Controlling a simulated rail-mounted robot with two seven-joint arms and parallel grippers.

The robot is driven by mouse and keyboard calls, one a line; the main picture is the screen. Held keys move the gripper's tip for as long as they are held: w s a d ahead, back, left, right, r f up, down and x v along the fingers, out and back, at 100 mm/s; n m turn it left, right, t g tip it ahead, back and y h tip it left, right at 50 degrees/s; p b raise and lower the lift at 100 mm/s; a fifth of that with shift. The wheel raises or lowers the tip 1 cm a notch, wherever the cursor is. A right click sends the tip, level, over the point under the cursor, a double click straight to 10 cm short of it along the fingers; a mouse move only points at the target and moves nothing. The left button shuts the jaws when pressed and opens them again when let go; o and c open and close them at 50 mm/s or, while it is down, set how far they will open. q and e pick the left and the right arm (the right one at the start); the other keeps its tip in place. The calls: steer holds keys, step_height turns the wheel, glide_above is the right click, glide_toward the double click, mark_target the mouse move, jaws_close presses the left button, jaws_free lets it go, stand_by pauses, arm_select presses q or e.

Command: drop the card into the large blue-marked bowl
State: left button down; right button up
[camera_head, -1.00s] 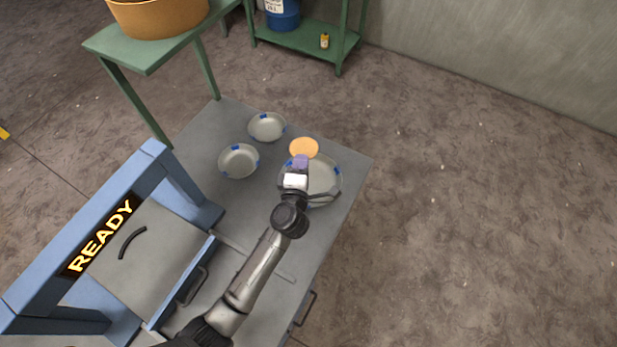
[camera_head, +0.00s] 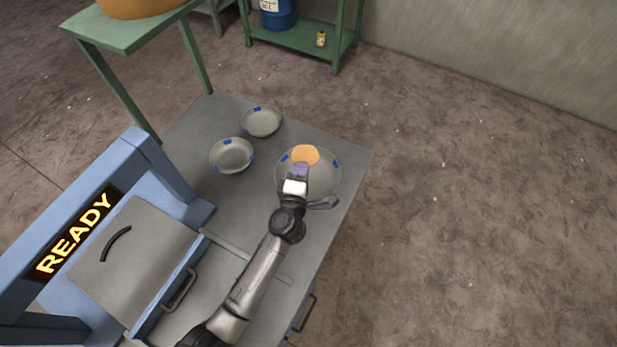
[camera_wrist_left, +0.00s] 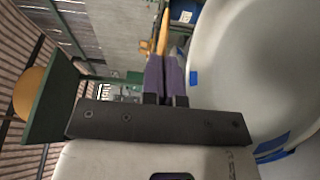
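The card is a round, flat orange disc (camera_head: 305,154). It shows in the head view over the far part of the large grey bowl (camera_head: 325,181), which has blue marks on its rim. My left gripper (camera_head: 301,169) has purple fingers closed together at the card's near edge, holding it above the bowl. In the left wrist view the purple fingers (camera_wrist_left: 166,77) are close together, with orange at their tips, and the bowl's pale inside (camera_wrist_left: 255,70) fills the right side. The card's height above the bowl is hard to tell. My right gripper is not in view.
Two smaller blue-marked bowls (camera_head: 232,156) (camera_head: 262,122) stand to the left of the large one on the grey table (camera_head: 205,125). A blue frame with a READY sign (camera_head: 78,232) stands at the near left. A green table (camera_head: 125,33) stands behind.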

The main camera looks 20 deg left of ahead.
arm_select(q)
steer(key=c, duration=1.8)
jaws_free()
steer(key=shift+f, duration=0.1)
steer(key=o, duration=0.5)
steer(key=shift+s, duration=0.15)
steer(key=shift+s+d, duration=0.1)
steer(key=shift+s, duration=0.2)
steer(key=s+d+p, duration=0.1)
steer(key=s+d, duration=0.1)
steer(key=s, duration=1)
steer(key=shift+s, duration=0.4)
